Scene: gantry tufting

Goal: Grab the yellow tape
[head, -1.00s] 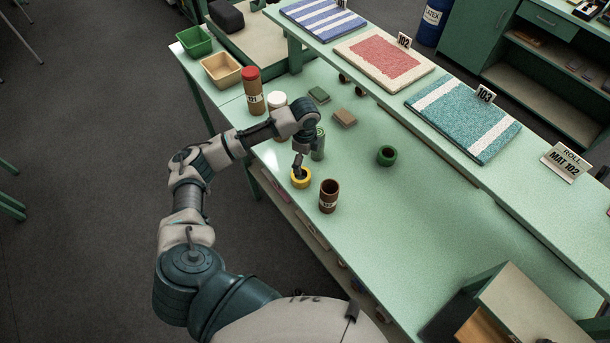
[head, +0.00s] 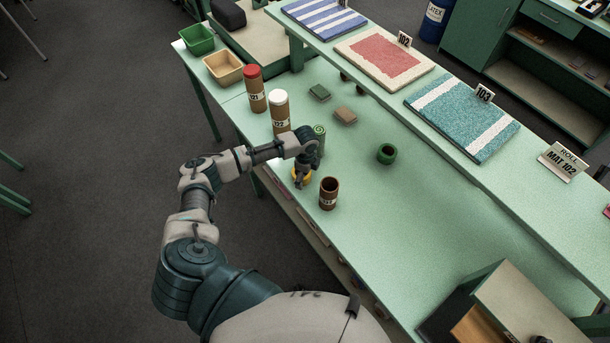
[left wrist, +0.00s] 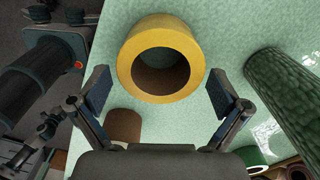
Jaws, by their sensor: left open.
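The yellow tape (left wrist: 128,55) is a thick ring lying on the pale green table, with its hole facing the left wrist camera. In the head view the yellow tape (head: 295,174) is partly hidden by my left gripper (head: 301,181), which is low over it near the table's front edge. In the left wrist view my left gripper (left wrist: 159,97) is open, with one finger to each side of the roll. I see a gap between each finger and the tape. My right gripper is in neither view.
A brown open tube (head: 328,194) stands close to the right of the tape. A green roll (head: 319,139) stands just behind it. White-capped (head: 280,112) and red-capped (head: 254,90) tubes stand to the left. A green ring (head: 386,154) lies farther right.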

